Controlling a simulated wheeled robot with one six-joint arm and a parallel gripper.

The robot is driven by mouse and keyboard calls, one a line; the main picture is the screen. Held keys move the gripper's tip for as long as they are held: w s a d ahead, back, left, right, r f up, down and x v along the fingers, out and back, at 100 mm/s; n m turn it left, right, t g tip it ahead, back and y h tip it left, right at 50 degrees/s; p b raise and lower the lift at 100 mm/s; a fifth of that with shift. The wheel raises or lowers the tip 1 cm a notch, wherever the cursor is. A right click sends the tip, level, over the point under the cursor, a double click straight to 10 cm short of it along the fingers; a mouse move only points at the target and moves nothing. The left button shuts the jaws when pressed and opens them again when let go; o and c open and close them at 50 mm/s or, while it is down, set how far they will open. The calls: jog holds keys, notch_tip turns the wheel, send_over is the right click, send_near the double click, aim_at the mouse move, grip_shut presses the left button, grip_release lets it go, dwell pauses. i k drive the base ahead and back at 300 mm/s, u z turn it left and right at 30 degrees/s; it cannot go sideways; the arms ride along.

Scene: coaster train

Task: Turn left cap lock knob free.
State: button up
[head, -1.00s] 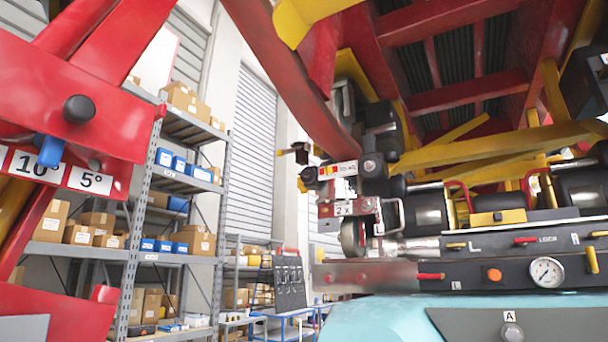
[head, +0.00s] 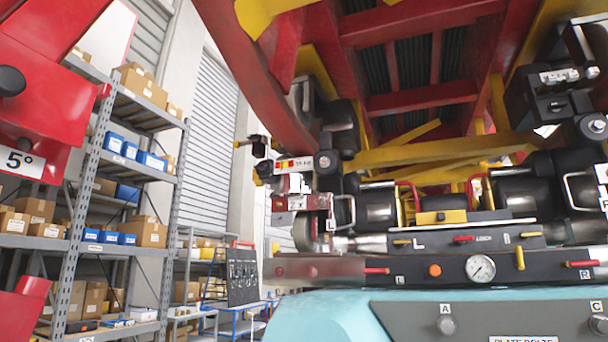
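I see no part labelled as the cap lock knob, so I cannot tell which one it is. On the left of the coaster's undercarriage a wheel assembly (head: 318,205) carries small white labels and a grey wheel. Below it, a dark control bar (head: 450,266) is marked L on the left and R on the right. A red handle (head: 377,271) sticks out near the small L. My gripper is not in view.
A round gauge (head: 480,268) and orange button (head: 435,270) sit on the bar. A light blue body (head: 330,318) below has round knobs A (head: 447,326) and C (head: 598,324). Shelves (head: 115,190) with boxes stand left. A red frame (head: 40,100) fills the left edge.

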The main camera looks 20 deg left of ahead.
aim_at(261, 166)
jog(key=u, duration=0.35)
jog(key=i, duration=0.45)
jog(key=u, duration=1.2)
jog(key=i, duration=0.65)
jog(key=u, duration=0.7)
